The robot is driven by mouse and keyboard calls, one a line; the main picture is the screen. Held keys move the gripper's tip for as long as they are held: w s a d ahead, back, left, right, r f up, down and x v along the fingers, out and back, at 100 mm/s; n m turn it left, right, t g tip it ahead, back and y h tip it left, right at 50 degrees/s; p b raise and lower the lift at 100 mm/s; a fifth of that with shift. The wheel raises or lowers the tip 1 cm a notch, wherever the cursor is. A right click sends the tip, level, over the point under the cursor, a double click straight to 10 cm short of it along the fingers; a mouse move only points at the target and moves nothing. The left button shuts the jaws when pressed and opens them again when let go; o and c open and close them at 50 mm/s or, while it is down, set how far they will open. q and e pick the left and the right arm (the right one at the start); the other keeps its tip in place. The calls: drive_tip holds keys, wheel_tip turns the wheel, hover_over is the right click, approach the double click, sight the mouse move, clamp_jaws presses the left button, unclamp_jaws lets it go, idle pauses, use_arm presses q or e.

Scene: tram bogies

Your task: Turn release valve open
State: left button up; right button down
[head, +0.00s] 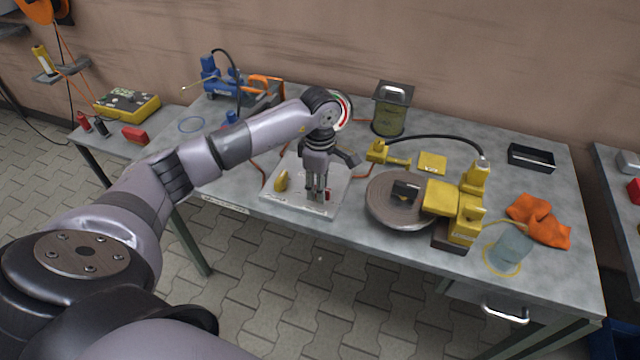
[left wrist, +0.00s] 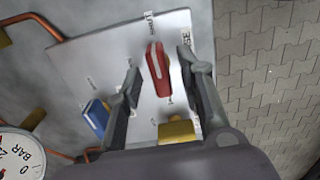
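A pale valve panel (head: 300,205) lies on the workbench; it also fills much of the left wrist view (left wrist: 90,50). It carries a red handle (left wrist: 157,70), a blue handle (left wrist: 96,116) and a yellow handle (left wrist: 176,130), each with a small label that I cannot read surely. I cannot tell which one is the release valve. My left gripper (head: 318,192) points down over the panel. In the left wrist view its fingers (left wrist: 158,78) are apart, one on each side of the red handle, with gaps visible. My right gripper is not in view.
A pressure gauge (left wrist: 18,155) stands beside the panel. To its right are a grey disc (head: 385,205) and a yellow tool (head: 450,200). A lantern-like can (head: 390,110) and a blue pump (head: 225,85) stand behind. An orange cloth (head: 540,222) lies at the right.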

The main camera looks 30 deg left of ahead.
use_arm(q)
drive_tip(key=shift+c, duration=0.4)
clamp_jaws()
drive_tip(key=shift+n, duration=0.3)
drive_tip(key=n+b, duration=0.1)
drive_tip(key=n, duration=1.2)
drive_tip(key=shift+r+n, duration=0.1)
drive_tip(key=shift+n, duration=2.1)
